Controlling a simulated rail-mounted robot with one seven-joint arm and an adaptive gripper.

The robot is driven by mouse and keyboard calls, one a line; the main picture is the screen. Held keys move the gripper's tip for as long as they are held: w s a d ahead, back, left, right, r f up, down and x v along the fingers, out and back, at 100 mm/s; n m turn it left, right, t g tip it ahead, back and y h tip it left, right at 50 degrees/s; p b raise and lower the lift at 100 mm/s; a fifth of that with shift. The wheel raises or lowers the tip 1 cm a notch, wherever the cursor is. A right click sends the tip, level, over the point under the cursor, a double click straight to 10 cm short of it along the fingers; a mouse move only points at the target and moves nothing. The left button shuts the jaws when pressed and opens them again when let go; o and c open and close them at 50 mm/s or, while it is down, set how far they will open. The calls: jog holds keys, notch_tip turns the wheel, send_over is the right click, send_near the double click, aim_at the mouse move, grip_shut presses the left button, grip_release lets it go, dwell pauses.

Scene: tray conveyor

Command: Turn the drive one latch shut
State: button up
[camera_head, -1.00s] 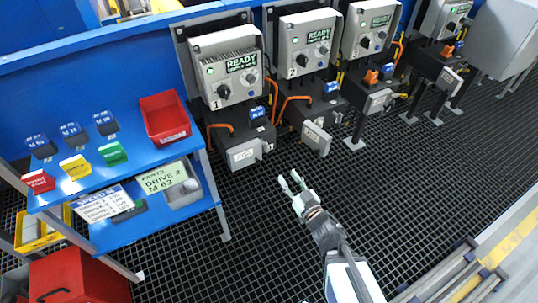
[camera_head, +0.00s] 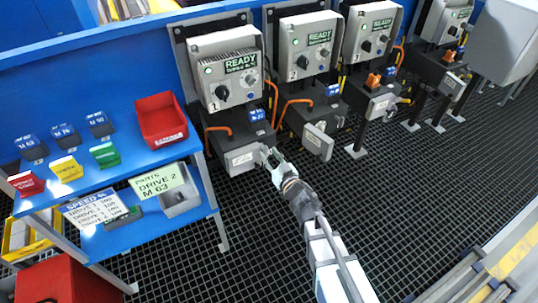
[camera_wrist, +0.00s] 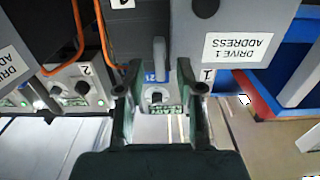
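The drive one unit (camera_head: 228,139) is a dark box under the control box marked 1. Its white address plate (camera_head: 243,158) also shows upside down in the wrist view (camera_wrist: 238,48). A grey upright bar (camera_wrist: 160,52), apparently the latch lever, shows in the wrist view between the fingertips. My gripper (camera_head: 271,156) is at the right front end of the drive one unit; in the wrist view its fingers (camera_wrist: 160,76) are apart, one on each side of the bar. I cannot tell whether they touch it. In the head view the gripper hides most of the latch.
Control box 1 (camera_head: 227,72) shows a READY sign. The drive two unit (camera_head: 318,117) stands close on the right, with an orange cable (camera_head: 290,106) between. A blue shelf (camera_head: 130,176) with a red bin (camera_head: 162,118) stands at left. The grated floor in front is open.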

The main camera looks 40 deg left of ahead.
jog(key=shift+w+a, duration=0.25)
jog(key=shift+a, duration=0.25)
grip_shut()
jog(key=shift+n, duration=0.3)
jog(key=n+b, duration=0.2)
jog(key=n, duration=0.1)
jog(key=shift+s+f+n, duration=0.1)
jog(key=shift+n, duration=0.2)
jog(key=n+b, duration=0.2)
jog(key=n, duration=0.2)
jog(key=shift+f+n, duration=0.1)
jog(key=shift+n, duration=0.2)
jog(key=n+b, duration=0.3)
jog(key=n, duration=0.1)
jog(key=shift+s+a+n, duration=0.1)
jog(key=shift+n, duration=0.2)
jog(key=shift+n+b, duration=1.25)
jog(key=shift+n, duration=0.95)
